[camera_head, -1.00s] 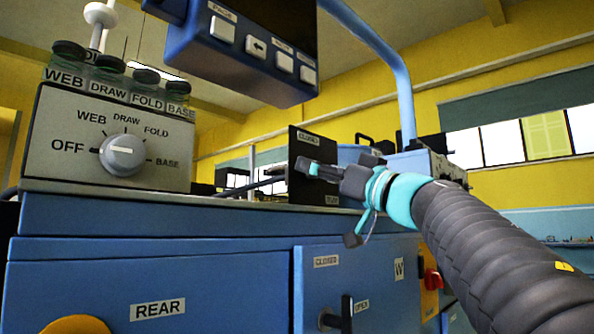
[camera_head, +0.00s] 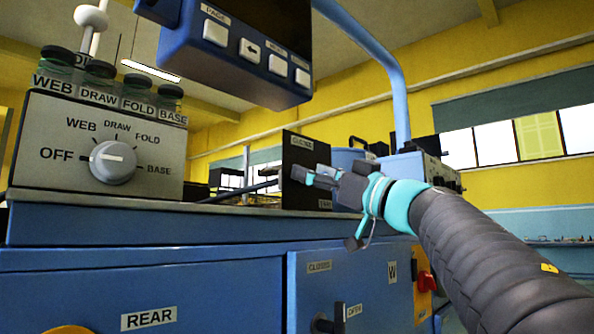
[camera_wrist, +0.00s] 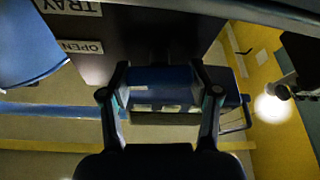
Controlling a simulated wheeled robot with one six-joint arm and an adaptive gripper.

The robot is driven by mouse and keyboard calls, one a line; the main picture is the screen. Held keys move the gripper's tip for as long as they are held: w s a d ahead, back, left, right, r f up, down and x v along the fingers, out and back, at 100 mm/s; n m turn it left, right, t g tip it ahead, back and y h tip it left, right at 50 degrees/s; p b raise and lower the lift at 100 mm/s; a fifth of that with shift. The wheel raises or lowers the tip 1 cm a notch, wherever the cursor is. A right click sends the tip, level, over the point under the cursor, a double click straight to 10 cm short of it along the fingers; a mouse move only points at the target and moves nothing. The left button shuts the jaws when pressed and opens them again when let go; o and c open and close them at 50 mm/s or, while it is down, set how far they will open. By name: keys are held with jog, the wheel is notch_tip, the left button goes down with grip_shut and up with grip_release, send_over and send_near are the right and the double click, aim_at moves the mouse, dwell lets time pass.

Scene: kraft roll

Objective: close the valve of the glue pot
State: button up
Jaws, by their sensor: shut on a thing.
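My gripper (camera_head: 308,178) is in front of a dark upright panel (camera_head: 307,159) on the blue machine's top. The panel has a CLOSED label near its top edge. In the wrist view my gripper (camera_wrist: 162,90) shows both fingers spaced apart, shut on what seems to be the valve handle; the handle itself is not clearly distinguishable. Panel labels TRAY (camera_wrist: 75,6) and OPEN (camera_wrist: 80,46) show at the upper left there. A blue rounded vessel, apparently the glue pot (camera_head: 346,157), stands behind the panel, partly hidden by it and my gripper.
A grey selector box (camera_head: 60,170) with a knob (camera_head: 113,162) and several jars stands at the left. A blue button display (camera_head: 240,55) hangs above. Below, a cabinet door carries a dark handle (camera_head: 338,322); a red knob (camera_head: 426,284) is to its right.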

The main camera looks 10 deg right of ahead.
jog(key=n+g, duration=0.1)
jog(key=n, duration=0.1)
jog(key=n+g+y, duration=0.1)
jog(key=n, duration=0.2)
jog(key=shift+y+p, duration=0.3)
jog(key=n+g, duration=0.1)
jog(key=n, duration=0.2)
jog(key=n+g, duration=0.2)
jog(key=n, duration=0.1)
jog(key=shift+a+f+y, duration=0.1)
jog(key=shift+y, duration=0.3)
jog(key=n, duration=0.2)
jog(key=n+g, duration=0.1)
jog(key=n, duration=0.1)
jog(key=shift+s+g, duration=0.1)
jog(key=shift+g, duration=0.2)
jog(key=shift+a+f+n+g+h, duration=0.1)
jog(key=shift+n+g+h, duration=0.25)
jog(key=shift+n, duration=0.7)
jog(key=shift+f+n+g+h, duration=0.15)
jog(key=shift+n+h, duration=0.3)
jog(key=shift+n, duration=0.6)
jog(key=o, duration=1.2)
jog(key=shift+c, duration=0.2)
jog(key=v, duration=1.2)
